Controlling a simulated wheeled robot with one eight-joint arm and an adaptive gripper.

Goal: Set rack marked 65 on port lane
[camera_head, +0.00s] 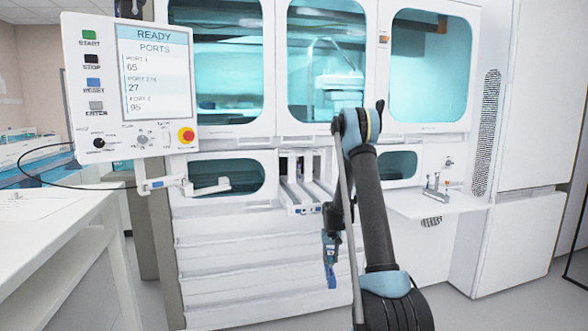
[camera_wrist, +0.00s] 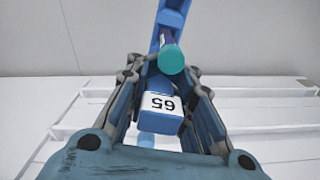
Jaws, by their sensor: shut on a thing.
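My gripper (camera_head: 331,240) hangs low in front of the white machine, shut on a blue rack (camera_head: 331,274). In the wrist view the rack (camera_wrist: 164,124) is between the two fingers, its white label reading 65 upside down. A tube with a teal cap (camera_wrist: 171,60) stands in the rack. The port lanes (camera_head: 304,188) are narrow white channels in the machine's front, above and left of my gripper, with small blue marks at their front ends. The rack is apart from them. The lane markings are too small to read.
A control panel (camera_head: 130,88) at the left shows READY and PORTS, with 65 listed under port 1. A white shelf (camera_head: 436,204) with small metal fittings juts out at the right. A white table (camera_head: 45,220) stands at the left. The floor before the machine looks clear.

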